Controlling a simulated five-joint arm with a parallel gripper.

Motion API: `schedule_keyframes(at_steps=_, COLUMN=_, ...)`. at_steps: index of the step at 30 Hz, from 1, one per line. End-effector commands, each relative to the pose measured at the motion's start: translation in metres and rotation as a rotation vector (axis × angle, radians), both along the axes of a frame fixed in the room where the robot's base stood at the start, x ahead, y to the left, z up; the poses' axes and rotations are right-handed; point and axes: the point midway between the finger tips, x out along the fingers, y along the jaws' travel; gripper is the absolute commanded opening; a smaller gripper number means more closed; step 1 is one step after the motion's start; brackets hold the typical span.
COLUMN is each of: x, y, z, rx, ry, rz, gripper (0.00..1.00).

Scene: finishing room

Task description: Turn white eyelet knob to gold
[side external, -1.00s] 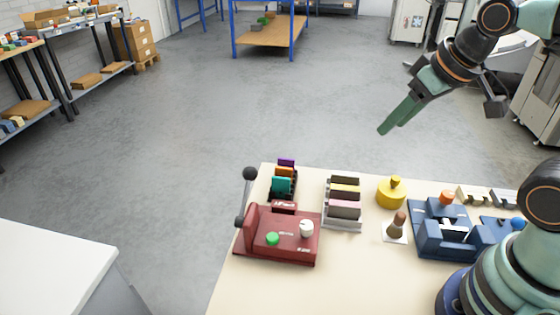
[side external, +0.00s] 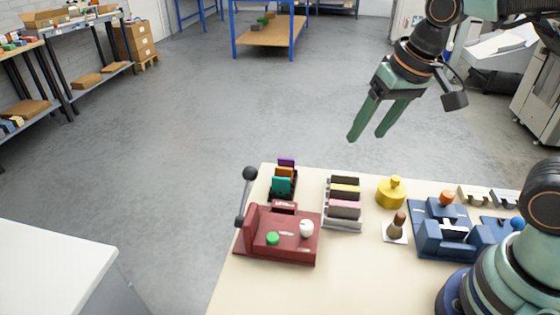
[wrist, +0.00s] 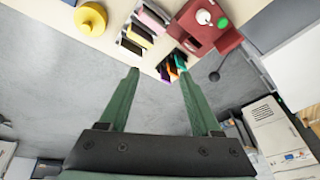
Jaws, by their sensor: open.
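A dark red machine (side external: 285,248) stands at the left of the table, with a black-knobbed lever at its left. On its top, a white knob (side external: 306,228) sits at the right and a green button or knob (side external: 272,238) at the front left. In the wrist view the white knob (wrist: 203,17) shows at the top, on the red machine (wrist: 187,25). The knob's setting marks are too small to read. My gripper (side external: 366,137) is open and empty, in the air above and beyond the table's far edge. It also shows in the wrist view (wrist: 159,75), fingers apart.
Racks of coloured pieces (side external: 344,202) and (side external: 283,182) stand behind and beside the red machine. A yellow round weight (side external: 391,192), a brown-handled stamp (side external: 397,226) and a blue machine (side external: 443,230) stand to the right. The table's front middle (side external: 350,275) is clear.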

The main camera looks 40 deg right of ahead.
Motion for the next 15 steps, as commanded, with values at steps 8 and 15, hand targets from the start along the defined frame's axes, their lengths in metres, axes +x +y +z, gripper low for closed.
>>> schedule_keyframes(at_steps=8, x=0.016, y=0.074, z=-0.035, rx=0.049, ry=0.231, rz=-0.254, gripper=0.65)
schedule_keyframes(at_steps=15, x=0.016, y=0.109, z=-0.057, rx=0.03, ry=0.32, rz=-0.399, gripper=0.65)
